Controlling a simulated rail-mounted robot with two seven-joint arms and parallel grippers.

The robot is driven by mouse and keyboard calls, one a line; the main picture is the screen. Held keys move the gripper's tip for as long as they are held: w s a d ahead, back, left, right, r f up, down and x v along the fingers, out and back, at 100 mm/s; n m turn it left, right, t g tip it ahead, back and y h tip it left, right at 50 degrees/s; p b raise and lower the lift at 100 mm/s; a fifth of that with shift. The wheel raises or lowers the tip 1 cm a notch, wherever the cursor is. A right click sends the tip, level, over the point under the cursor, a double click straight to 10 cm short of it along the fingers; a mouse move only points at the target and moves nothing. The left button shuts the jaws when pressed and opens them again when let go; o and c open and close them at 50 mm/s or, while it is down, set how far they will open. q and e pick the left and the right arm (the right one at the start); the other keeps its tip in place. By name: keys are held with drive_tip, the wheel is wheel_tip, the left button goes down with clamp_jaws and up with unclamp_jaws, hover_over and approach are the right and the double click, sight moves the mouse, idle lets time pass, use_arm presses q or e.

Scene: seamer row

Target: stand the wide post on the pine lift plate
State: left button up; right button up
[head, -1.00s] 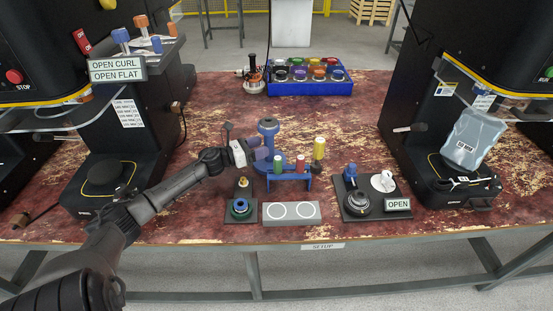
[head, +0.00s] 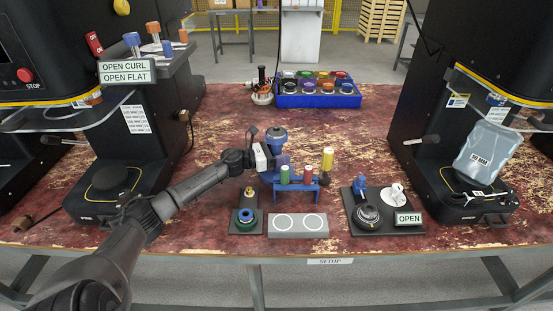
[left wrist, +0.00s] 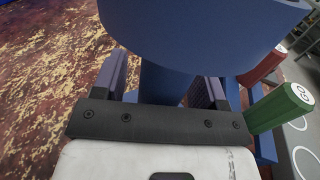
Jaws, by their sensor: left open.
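A blue post with a wide round head (head: 276,138), probably the wide post, stands upright at the blue rack (head: 297,190). In the left wrist view its head (left wrist: 205,30) fills the top and its stem (left wrist: 162,82) runs down between my fingers. My left gripper (head: 273,160) is open, with one finger on each side of the stem. I cannot tell if either finger touches it. My right gripper is not in view.
Green (head: 284,175), red (head: 308,175) and yellow (head: 327,160) posts stand close to the right of my gripper. A grey block with two white circles (head: 298,233) lies in front. Black machines flank the table. A blue crate of colored pots (head: 317,101) stands behind.

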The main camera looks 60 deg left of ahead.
use_arm(q)
drive_tip(key=c, duration=1.1)
drive_tip(key=shift+r, duration=0.1)
drive_tip(key=shift+c, duration=0.4)
